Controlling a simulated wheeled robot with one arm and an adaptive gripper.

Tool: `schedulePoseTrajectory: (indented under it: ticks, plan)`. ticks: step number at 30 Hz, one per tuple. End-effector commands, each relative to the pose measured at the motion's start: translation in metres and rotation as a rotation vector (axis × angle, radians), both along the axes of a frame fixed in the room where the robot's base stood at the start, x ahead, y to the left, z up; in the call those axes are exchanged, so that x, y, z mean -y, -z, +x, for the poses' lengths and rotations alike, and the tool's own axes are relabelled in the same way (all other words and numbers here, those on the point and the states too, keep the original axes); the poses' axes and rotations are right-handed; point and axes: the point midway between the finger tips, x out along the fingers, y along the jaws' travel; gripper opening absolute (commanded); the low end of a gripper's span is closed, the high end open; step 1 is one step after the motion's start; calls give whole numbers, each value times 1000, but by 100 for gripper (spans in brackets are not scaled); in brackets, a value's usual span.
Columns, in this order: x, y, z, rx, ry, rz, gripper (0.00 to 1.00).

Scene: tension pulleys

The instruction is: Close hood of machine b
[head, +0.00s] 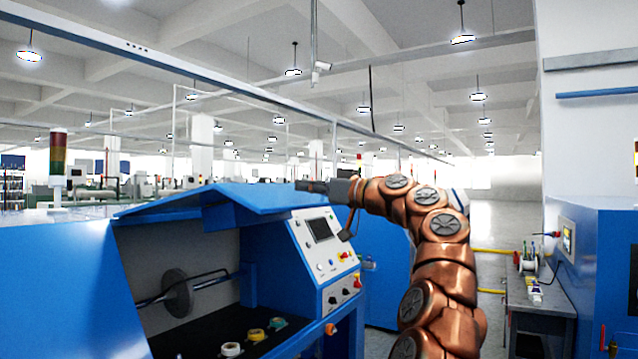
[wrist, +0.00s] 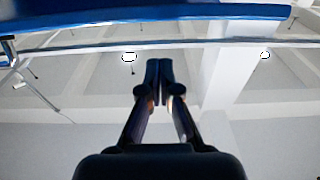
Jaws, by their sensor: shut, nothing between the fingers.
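The blue machine (head: 295,275) stands at the left and centre of the head view, with no readable letter on it. Its blue hood (head: 215,204) is raised and tilted above an open bay. In the wrist view a blue edge, apparently the hood (wrist: 110,17), crosses the top of the picture. My gripper (head: 303,186) is at the hood's upper right in the head view; whether it touches the hood cannot be told. In the wrist view my gripper (wrist: 158,64) shows its two fingers together, with nothing between them.
A control panel (head: 326,250) with a screen and knobs faces right of the bay. Several coloured spools (head: 255,335) and a grey pulley (head: 177,292) are inside the bay. A grey bench (head: 540,295) stands at the right, with an aisle (head: 495,225) behind.

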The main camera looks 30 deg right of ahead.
Motion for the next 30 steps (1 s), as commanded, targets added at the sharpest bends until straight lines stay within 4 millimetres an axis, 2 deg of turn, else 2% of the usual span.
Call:
schedulePoseTrajectory:
  ticks: [4, 12, 30]
  plan:
    - [-4, 14, 2, 1, -4, 2, 0]
    - [-4, 26, 7, 0, -1, 2, 0]
    - [-6, 31, 8, 1, 0, 0, 0]
